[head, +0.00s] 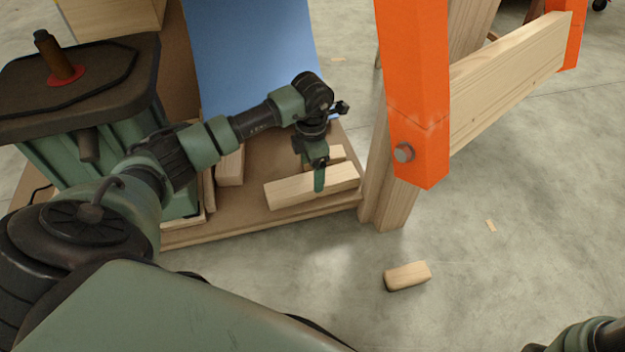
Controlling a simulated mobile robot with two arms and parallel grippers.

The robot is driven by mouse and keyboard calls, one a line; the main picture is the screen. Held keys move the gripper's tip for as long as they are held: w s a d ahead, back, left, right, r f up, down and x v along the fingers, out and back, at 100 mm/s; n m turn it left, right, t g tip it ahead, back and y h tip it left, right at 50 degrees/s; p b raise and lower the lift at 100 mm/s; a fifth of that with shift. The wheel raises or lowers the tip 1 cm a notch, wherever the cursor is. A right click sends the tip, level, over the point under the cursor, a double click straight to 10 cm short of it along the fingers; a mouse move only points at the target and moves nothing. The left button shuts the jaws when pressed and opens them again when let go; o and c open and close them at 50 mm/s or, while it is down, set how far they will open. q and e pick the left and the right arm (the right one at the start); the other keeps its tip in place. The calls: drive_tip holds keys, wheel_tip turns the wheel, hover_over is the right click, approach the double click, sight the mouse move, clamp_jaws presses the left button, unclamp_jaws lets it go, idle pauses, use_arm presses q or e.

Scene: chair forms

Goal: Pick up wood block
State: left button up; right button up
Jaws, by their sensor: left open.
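A long pale wood block (285,194) lies on the low wooden platform, near its front right corner. A second wood block (338,153) lies just behind it, partly hidden by my gripper. Another block (231,167) stands further left on the platform, partly behind my arm. A short wood block (407,275) lies alone on the concrete floor. My left gripper (319,176) points down at the long block, open, with a finger in front of the block's near side. Whether it touches the block cannot be told. My right gripper is out of view.
An orange and wood sawhorse (417,90) stands close to the right of the platform (255,222). A green machine (90,110) with a dark top stands at left. A blue panel (250,55) rises behind the blocks. The floor at lower right is mostly clear.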

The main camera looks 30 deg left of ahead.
sight(312, 180)
use_arm(q)
wheel_tip(312, 180, down, 5)
drive_tip(key=b, duration=0.4)
drive_tip(key=shift+s+d, duration=0.15)
drive_tip(key=shift+r, duration=0.15)
clamp_jaws()
